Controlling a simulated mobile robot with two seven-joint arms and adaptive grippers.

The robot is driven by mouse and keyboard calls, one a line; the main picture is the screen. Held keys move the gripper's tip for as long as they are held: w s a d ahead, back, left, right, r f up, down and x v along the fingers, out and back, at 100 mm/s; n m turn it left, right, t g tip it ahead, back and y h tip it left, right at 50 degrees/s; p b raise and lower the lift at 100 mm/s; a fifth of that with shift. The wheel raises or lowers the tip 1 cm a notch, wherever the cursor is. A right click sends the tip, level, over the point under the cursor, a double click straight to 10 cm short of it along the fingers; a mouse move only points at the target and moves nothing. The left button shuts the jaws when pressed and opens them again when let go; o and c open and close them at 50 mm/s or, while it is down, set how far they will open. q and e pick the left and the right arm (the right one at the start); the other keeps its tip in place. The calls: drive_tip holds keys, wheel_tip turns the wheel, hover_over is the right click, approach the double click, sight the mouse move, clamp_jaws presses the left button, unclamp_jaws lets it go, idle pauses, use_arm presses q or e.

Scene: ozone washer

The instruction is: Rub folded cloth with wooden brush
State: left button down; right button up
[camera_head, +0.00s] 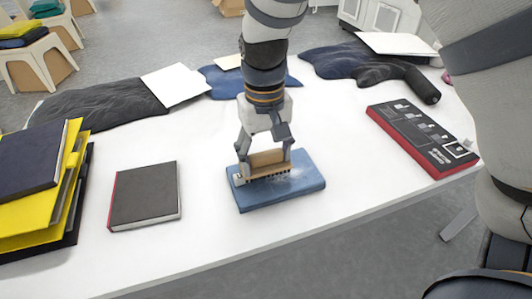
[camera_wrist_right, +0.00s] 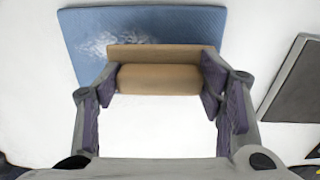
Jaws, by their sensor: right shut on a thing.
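The folded cloth (camera_head: 308,179) is a flat blue rectangle lying on the white table. A pale whitish patch shows on it beside the brush. My right gripper (camera_head: 265,163) is shut on the wooden brush (camera_head: 267,158), gripping it by its two ends. The brush's dark bristles point down at the cloth and appear to touch it. In the right wrist view, the brush (camera_wrist_right: 160,72) sits between the fingers of the gripper (camera_wrist_right: 160,82), over the near edge of the cloth (camera_wrist_right: 180,22), which has the pale patch left of the brush. My left gripper is not in view.
A dark book with red edge (camera_head: 145,195) lies left of the cloth. Yellow and dark folders (camera_head: 40,215) stack at far left. A red-and-black box (camera_head: 422,138) lies right. Dark garments (camera_head: 100,105) and white sheets (camera_head: 175,84) lie along the back. Bare white table surrounds the cloth.

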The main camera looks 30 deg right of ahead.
drive_tip(key=shift+s+f, duration=0.1)
drive_tip(key=shift+f, duration=0.15)
